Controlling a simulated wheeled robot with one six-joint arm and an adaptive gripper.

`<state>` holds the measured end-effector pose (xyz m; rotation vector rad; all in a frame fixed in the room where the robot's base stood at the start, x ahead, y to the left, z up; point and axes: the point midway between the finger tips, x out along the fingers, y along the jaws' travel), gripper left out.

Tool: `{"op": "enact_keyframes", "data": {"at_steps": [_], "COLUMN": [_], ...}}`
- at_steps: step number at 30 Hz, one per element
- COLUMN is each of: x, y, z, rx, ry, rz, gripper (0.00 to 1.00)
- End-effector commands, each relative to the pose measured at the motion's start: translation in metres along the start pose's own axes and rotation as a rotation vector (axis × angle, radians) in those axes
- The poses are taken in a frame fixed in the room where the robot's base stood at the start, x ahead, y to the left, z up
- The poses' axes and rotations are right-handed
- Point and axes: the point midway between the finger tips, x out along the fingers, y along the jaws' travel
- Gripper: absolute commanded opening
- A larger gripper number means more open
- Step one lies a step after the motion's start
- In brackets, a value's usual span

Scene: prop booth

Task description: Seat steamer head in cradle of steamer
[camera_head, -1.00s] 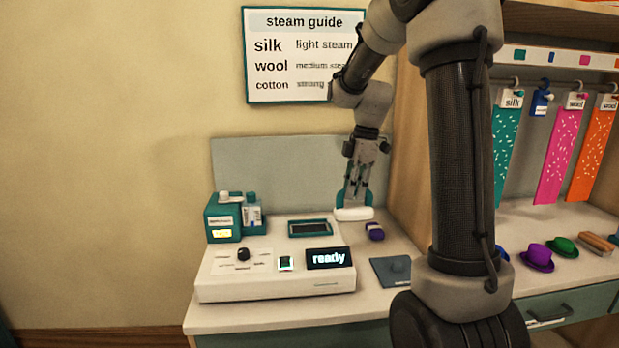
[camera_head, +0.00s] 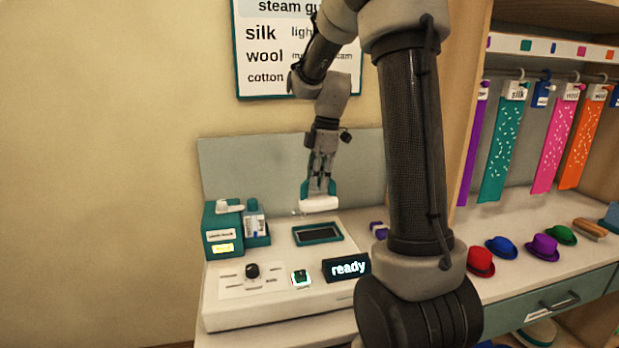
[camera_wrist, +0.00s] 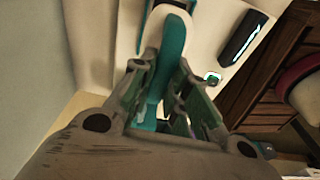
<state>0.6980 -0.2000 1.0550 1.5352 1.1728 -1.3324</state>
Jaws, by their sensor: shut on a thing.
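My gripper (camera_head: 321,180) is shut on the steamer head (camera_head: 319,203), a white head with a teal grip, and holds it in the air, head end down. The teal grip also shows between my fingers in the wrist view (camera_wrist: 168,62). The steamer (camera_head: 255,310) is a white box with a dark knob, a lit button and a screen reading "ready". A teal-rimmed cradle (camera_head: 297,237) with a dark inside lies on its top, toward the back. The steamer head is above and slightly behind the cradle, apart from it.
A teal tank unit (camera_head: 222,228) with a small bottle stands at the steamer's back left. A purple item (camera_head: 378,229) lies to the right, partly behind my arm. Colored hats (camera_head: 541,248) line the counter at right, under hanging ribbons (camera_head: 505,150). A grey panel stands behind.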

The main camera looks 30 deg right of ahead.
Motion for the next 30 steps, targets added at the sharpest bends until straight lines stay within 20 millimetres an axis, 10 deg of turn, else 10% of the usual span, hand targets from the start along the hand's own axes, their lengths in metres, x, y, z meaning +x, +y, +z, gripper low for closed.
{"op": "enact_keyframes", "data": {"at_steps": [30], "x": [0.063], "y": [0.001], "z": [0.010], "rx": [0.000], "ry": [0.000], "rz": [0.001], "gripper": [0.00]}}
